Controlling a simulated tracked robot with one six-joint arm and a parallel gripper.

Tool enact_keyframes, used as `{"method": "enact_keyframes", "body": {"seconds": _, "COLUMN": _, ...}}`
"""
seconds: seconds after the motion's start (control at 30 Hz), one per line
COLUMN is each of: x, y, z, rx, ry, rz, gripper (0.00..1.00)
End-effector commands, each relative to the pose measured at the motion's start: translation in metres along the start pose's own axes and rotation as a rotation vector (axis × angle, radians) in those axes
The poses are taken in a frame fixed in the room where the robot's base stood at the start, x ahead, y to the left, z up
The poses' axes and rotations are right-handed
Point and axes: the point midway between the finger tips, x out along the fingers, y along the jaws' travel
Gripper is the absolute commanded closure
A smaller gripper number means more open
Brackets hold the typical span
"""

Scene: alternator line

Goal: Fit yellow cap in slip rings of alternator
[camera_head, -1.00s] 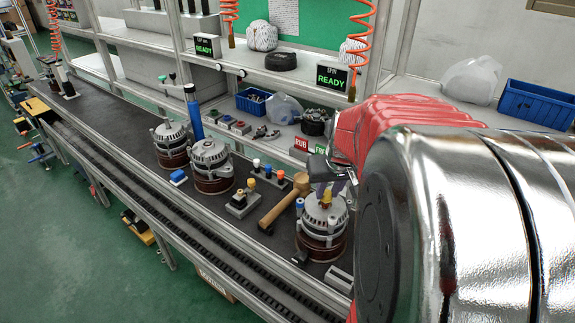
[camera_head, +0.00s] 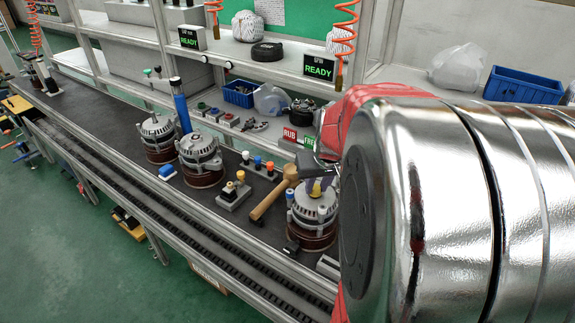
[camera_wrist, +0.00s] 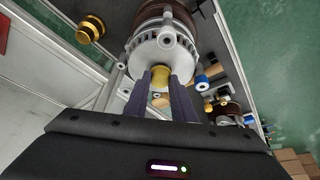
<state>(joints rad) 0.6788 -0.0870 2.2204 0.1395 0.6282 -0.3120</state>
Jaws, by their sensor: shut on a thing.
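The nearest alternator (camera_head: 313,212) stands upright on the dark bench at the lower right in the head view. My gripper (camera_head: 318,186) is directly over its top. In the wrist view my gripper (camera_wrist: 160,80) has its two dark fingers shut on the yellow cap (camera_wrist: 160,73). The cap lies in line with the top centre of the alternator (camera_wrist: 150,45). The slip rings are hidden behind the cap and fingers. I cannot tell whether the cap touches or surrounds them.
Two more alternators (camera_head: 201,160) (camera_head: 158,139) stand further left on the bench. A wooden mallet (camera_head: 272,197) and a block with small caps (camera_head: 234,190) lie just left of the nearest alternator. A round brass-coloured part (camera_wrist: 91,29) shows at the wrist view's upper left.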

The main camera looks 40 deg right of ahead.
Motion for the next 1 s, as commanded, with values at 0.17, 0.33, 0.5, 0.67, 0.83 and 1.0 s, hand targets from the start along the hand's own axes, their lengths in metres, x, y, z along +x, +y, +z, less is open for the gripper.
{"method": "enact_keyframes", "body": {"seconds": 0.17, "x": 0.0030, "y": 0.0000, "z": 0.0012, "rx": 0.000, "ry": 0.000, "rz": 0.000, "gripper": 0.97}}
{"method": "enact_keyframes", "body": {"seconds": 0.33, "x": 0.0057, "y": 0.0000, "z": 0.0024, "rx": 0.000, "ry": -0.001, "rz": 0.000, "gripper": 0.97}}
{"method": "enact_keyframes", "body": {"seconds": 0.5, "x": 0.0082, "y": 0.0000, "z": 0.0034, "rx": 0.000, "ry": 0.000, "rz": 0.000, "gripper": 0.76}}
{"method": "enact_keyframes", "body": {"seconds": 0.67, "x": 0.0080, "y": 0.0000, "z": 0.0033, "rx": 0.000, "ry": 0.000, "rz": 0.000, "gripper": 0.65}}
{"method": "enact_keyframes", "body": {"seconds": 0.83, "x": 0.0080, "y": 0.0000, "z": 0.0034, "rx": 0.000, "ry": -0.001, "rz": 0.000, "gripper": 0.55}}
{"method": "enact_keyframes", "body": {"seconds": 1.0, "x": 0.0079, "y": 0.0000, "z": 0.0034, "rx": 0.000, "ry": -0.001, "rz": 0.000, "gripper": 0.55}}
